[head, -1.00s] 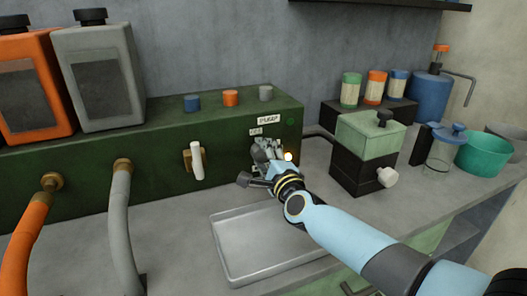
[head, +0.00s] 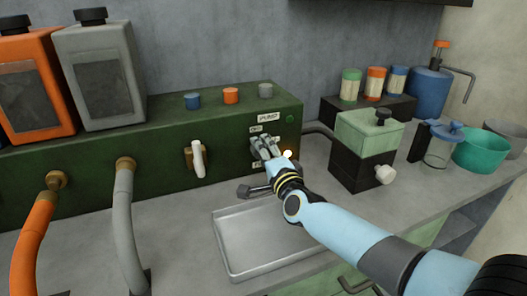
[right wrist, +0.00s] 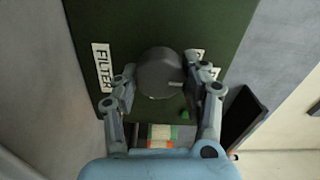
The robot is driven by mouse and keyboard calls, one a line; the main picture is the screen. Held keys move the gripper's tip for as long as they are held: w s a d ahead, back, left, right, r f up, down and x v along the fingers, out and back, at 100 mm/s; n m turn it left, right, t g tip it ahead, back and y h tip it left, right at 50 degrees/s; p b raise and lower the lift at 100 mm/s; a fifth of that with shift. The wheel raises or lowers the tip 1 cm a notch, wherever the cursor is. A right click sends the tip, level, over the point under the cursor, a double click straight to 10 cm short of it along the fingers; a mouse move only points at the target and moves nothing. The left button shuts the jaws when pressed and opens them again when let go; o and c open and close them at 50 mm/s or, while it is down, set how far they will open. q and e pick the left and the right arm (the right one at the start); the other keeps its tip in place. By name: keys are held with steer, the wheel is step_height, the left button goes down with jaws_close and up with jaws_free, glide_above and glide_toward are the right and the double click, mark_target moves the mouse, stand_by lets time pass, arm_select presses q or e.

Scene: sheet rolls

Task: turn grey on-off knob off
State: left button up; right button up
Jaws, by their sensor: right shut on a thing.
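The grey on-off knob (right wrist: 160,72) is a dark round cap on the front of the green box, in the right wrist view. It carries a short light mark near its lower right edge. My right gripper (right wrist: 162,82) has one finger on each side of the knob and is shut on it. In the head view my right gripper (head: 264,147) is at the right end of the box front and hides most of the knob. A white label reading FILTER (right wrist: 103,67) is left of the knob; another small label (right wrist: 198,54) is partly behind a finger. My left gripper is not in view.
The green box (head: 150,125) has a white-handled lever (head: 198,158) and blue, orange and grey caps on top. A glowing lamp (head: 288,154) is close to my gripper. A metal tray (head: 228,240) lies below. A green-and-black box (head: 362,152) stands to the right.

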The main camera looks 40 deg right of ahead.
steer(key=shift+f, duration=0.1)
steer(key=o, duration=1.2)
steer(key=shift+c, duration=0.2)
steer(key=v, duration=1.2)
